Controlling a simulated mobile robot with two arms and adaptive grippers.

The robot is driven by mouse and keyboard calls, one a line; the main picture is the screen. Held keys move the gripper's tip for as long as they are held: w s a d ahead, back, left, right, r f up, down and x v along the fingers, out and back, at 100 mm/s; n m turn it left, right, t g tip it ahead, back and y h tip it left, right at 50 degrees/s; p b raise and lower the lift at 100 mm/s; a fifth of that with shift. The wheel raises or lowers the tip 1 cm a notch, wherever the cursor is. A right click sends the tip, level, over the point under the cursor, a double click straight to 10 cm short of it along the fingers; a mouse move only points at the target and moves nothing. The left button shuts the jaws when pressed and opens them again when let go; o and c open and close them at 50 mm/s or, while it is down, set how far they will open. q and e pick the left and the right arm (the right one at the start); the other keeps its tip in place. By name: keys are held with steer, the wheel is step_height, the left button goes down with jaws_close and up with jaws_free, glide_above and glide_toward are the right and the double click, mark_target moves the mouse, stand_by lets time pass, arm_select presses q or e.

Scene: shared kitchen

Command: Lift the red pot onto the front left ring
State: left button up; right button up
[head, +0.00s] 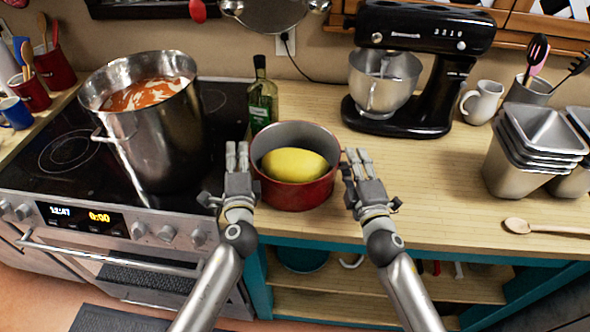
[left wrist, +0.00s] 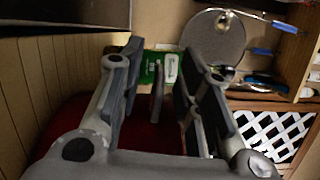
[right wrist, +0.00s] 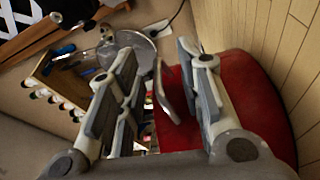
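The red pot (head: 295,196) stands upright on the wooden counter right of the stove, with a yellow object (head: 294,164) inside. A bare ring (head: 68,153) shows at the left of the black stove top (head: 40,172). My left gripper (head: 237,156) is at the pot's left side and my right gripper (head: 357,164) at its right side. In the left wrist view a thin grey pot handle (left wrist: 157,92) stands between the open fingers. In the right wrist view the other curved handle (right wrist: 166,92) is between the open fingers, with gaps showing.
A large steel pot (head: 150,130) of orange food stands on the stove, between the red pot and the bare ring. A green bottle (head: 262,98) stands close behind the red pot. A black mixer (head: 415,70) is behind right.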

arm_select(q)
steer(key=shift+w+a, duration=0.15)
steer(key=shift+w, duration=0.45)
arm_select(e)
steer(key=shift+w+a, duration=0.15)
steer(key=shift+w, duration=0.5)
arm_select(q)
steer(key=shift+c, duration=0.4)
arm_select(e)
steer(key=shift+c, duration=0.2)
arm_select(q)
jaws_close()
arm_select(e)
jaws_close()
arm_select(q)
steer(key=shift+f, duration=0.1)
steer(key=shift+r, duration=0.25)
arm_select(e)
steer(key=shift+r, duration=0.3)
